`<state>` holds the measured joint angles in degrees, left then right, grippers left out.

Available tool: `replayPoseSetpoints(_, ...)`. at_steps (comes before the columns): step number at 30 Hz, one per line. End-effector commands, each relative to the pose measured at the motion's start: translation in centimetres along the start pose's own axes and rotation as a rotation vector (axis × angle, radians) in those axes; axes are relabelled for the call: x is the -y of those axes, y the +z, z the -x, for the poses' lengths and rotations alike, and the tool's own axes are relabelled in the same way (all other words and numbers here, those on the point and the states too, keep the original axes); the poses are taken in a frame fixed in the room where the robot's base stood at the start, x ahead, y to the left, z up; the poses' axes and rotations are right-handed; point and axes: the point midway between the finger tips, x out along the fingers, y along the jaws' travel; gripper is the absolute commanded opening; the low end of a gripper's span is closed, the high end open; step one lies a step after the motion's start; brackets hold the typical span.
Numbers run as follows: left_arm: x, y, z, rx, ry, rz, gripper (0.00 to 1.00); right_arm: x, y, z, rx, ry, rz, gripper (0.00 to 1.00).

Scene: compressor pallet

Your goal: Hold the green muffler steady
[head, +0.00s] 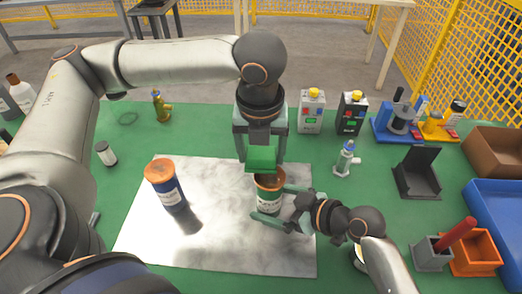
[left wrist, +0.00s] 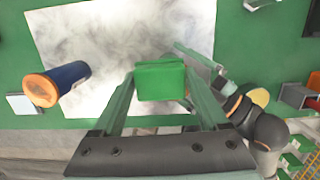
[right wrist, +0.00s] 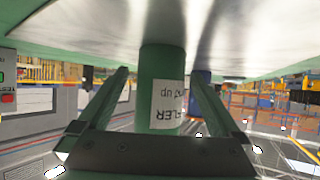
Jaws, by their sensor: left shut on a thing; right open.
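The green muffler (head: 268,205), a green cylinder with a brown-orange top and white label, stands on the silvery sheet (head: 225,245). It also shows in the right wrist view (right wrist: 161,75). My right gripper (head: 270,201) is open, with one finger on each side of the muffler; I cannot tell whether they touch it. My left gripper (head: 261,161) points down and is shut on a green block (head: 261,155), also seen in the left wrist view (left wrist: 160,80). The block is at the muffler's top and hides part of it; contact between them is unclear.
A blue cylinder with an orange top (head: 172,196) stands to the left on the sheet. A small white-and-grey bottle (head: 346,160) and a black holder (head: 417,175) are to the right. Bins (head: 474,252) line the right side. The sheet's front is clear.

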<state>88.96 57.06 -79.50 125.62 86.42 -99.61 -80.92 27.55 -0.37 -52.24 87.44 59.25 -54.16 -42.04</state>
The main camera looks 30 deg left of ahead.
Motion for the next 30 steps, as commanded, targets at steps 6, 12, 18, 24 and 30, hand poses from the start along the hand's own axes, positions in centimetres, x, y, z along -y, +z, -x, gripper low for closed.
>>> replayPoseSetpoints(6, 0.0, 0.0, 0.01, 0.0, 0.0, 0.0, 0.32, 0.03, 0.02, -0.07, 0.0, 0.001, -0.001, 1.0)
replayPoseSetpoints(12, 0.0, 0.0, 0.0, 0.0, 0.0, 0.0, 0.32, 0.04, 0.02, -0.06, 0.0, 0.001, -0.001, 0.82)
replayPoseSetpoints(18, 0.0, 0.0, 0.0, 0.0, 0.0, 0.0, 0.32, 0.03, 0.02, -0.06, 0.0, 0.0, -0.001, 0.59)
replayPoseSetpoints(24, 0.0, 0.0, 0.0, 0.0, 0.0, 0.0, 0.32, 0.03, 0.02, -0.05, 0.0, 0.001, -0.001, 0.38)
replayPoseSetpoints(30, 0.0, 0.0, 0.0, 0.0, 0.0, 0.0, 0.32, 0.03, 0.02, -0.05, 0.0, 0.001, -0.001, 0.38)
